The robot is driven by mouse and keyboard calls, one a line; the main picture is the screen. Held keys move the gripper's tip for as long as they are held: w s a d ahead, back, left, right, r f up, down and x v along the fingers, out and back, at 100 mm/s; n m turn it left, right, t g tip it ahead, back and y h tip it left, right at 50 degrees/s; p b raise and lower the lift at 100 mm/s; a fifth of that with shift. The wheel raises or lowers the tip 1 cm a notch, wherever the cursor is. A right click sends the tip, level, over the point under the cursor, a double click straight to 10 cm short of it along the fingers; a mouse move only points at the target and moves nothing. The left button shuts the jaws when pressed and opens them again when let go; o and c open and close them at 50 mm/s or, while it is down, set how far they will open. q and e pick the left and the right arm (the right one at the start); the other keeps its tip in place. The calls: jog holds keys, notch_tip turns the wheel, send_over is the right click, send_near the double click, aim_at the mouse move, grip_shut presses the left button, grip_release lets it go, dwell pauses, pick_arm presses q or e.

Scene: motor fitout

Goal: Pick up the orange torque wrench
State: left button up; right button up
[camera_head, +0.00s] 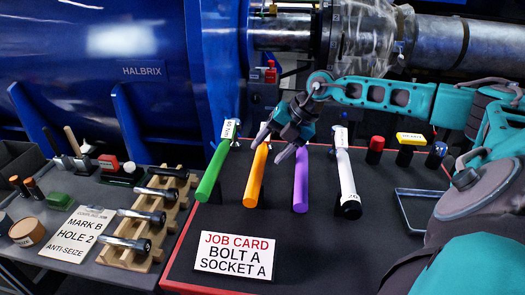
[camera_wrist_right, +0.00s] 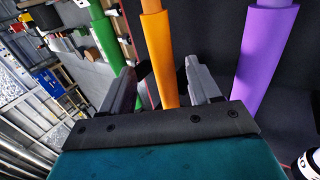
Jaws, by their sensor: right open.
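The orange torque wrench (camera_head: 255,178) lies on the dark tabletop between a green wrench (camera_head: 213,172) and a purple wrench (camera_head: 301,181). My right gripper (camera_head: 278,146) is open over the far part of the orange wrench, with fingers pointing down and left. In the right wrist view, the orange handle (camera_wrist_right: 159,45) runs between the two spread fingers (camera_wrist_right: 160,85). I cannot tell whether either finger touches it. The orange wrench's far end is partly hidden by the gripper. My left gripper is not in view.
A white-handled wrench (camera_head: 346,182) lies right of the purple one. A job card (camera_head: 236,255) stands near the front edge. Red, yellow and blue items stand at the back right, near an empty tray (camera_head: 418,208). A wooden rack (camera_head: 150,225) holds bolts on the left.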

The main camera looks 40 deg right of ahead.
aim_at(255, 166)
jog(key=x, duration=0.7)
jog(key=shift+a+f, duration=0.15)
jog(key=shift+f, duration=0.15)
jog(key=shift+c, duration=0.2)
grip_shut()
jog(key=shift+r, duration=0.15)
